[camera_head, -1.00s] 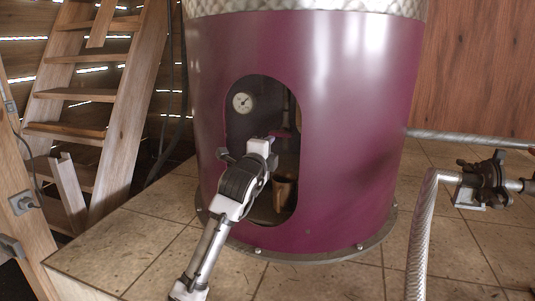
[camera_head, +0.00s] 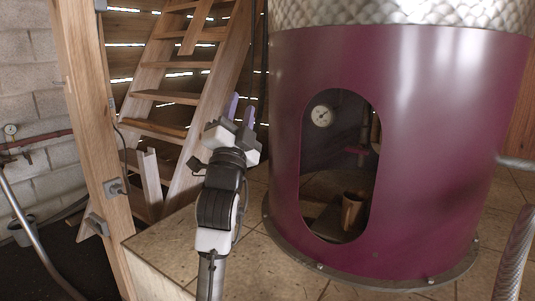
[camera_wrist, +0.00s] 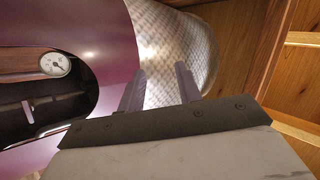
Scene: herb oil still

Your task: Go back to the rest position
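My gripper (camera_head: 240,110) is raised in front of the wooden ladder stairs, to the left of the purple still (camera_head: 420,150), and is clear of it. Its two grey-purple fingers stand apart with nothing between them; they also show in the wrist view (camera_wrist: 160,88). The still has an oval opening (camera_head: 335,190) with a round gauge (camera_head: 321,116) and a copper-brown cup (camera_head: 352,211) inside. The gauge also shows in the wrist view (camera_wrist: 55,64). The lower inside of the opening is dark.
Wooden stairs (camera_head: 165,97) rise behind my gripper. A braided hose (camera_head: 515,255) is at right. The tiled platform (camera_head: 190,245) is bare at front left.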

